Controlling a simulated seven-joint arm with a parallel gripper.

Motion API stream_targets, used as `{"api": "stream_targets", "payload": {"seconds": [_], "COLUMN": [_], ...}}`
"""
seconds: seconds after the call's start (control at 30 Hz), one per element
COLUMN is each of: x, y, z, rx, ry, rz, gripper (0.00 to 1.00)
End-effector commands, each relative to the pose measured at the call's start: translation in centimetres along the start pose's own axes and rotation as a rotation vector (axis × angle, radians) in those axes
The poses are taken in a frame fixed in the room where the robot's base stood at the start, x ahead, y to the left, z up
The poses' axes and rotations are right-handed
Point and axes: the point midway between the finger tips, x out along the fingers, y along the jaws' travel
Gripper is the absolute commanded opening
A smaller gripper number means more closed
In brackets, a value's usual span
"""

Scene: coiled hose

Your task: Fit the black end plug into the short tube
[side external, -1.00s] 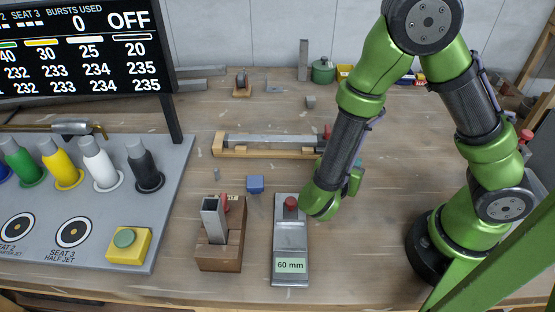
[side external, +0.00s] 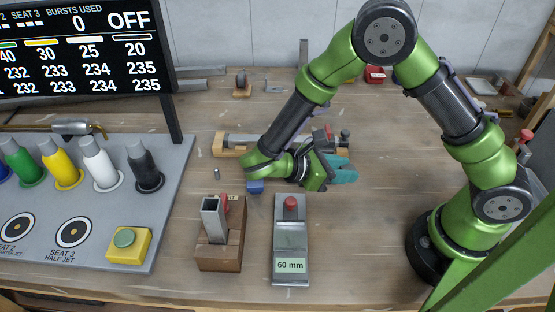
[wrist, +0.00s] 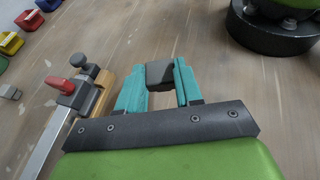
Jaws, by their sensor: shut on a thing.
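My gripper (wrist: 159,88) has teal fingers shut on a dark, blocky piece, the black end plug (wrist: 160,71), seen between the fingertips in the wrist view. In the side view my gripper (side external: 342,167) is above the table behind the 60 mm block, its fingers pointing right; I cannot make out the plug there. A short square metal tube (side external: 211,217) stands in a wooden holder (side external: 220,250) with a red clamp part beside it, at the front left of my gripper. Its open end faces up. The plug is apart from it.
A metal block marked 60 mm (side external: 290,240) with a red knob stands right of the holder. A small blue piece (side external: 255,187) and a grey cylinder (side external: 216,174) lie behind. A long bar in a wooden fixture (wrist: 65,93) is close to my gripper. Coloured bins (wrist: 30,20) stand beyond.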

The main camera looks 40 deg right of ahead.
Motion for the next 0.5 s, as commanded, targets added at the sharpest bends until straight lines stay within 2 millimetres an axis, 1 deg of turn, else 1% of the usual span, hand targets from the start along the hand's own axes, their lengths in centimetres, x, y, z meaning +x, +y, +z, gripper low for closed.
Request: {"api": "stream_targets", "payload": {"seconds": [0.03, 0.07, 0.17, 0.2, 0.27, 0.3, 0.5], "x": [-1.0, -1.7, -4.7, -6.3, -9.0, -10.7, -18.1], "y": [-0.5, -0.9, -2.3, -2.8, -3.4, -3.8, -4.6], "z": [-0.6, -0.8, -1.5, -1.8, -1.9, -1.9, -0.8], "rx": [0.055, 0.086, 0.196, 0.241, 0.310, 0.349, 0.499], "ry": [0.003, 0.003, 0.004, 0.005, 0.005, 0.003, 0.004], "rz": [-0.129, -0.207, -0.479, -0.595, -0.764, -0.863, -1.216], "gripper": [0.07, 0.07, 0.07, 0.07, 0.07, 0.07, 0.07]}}
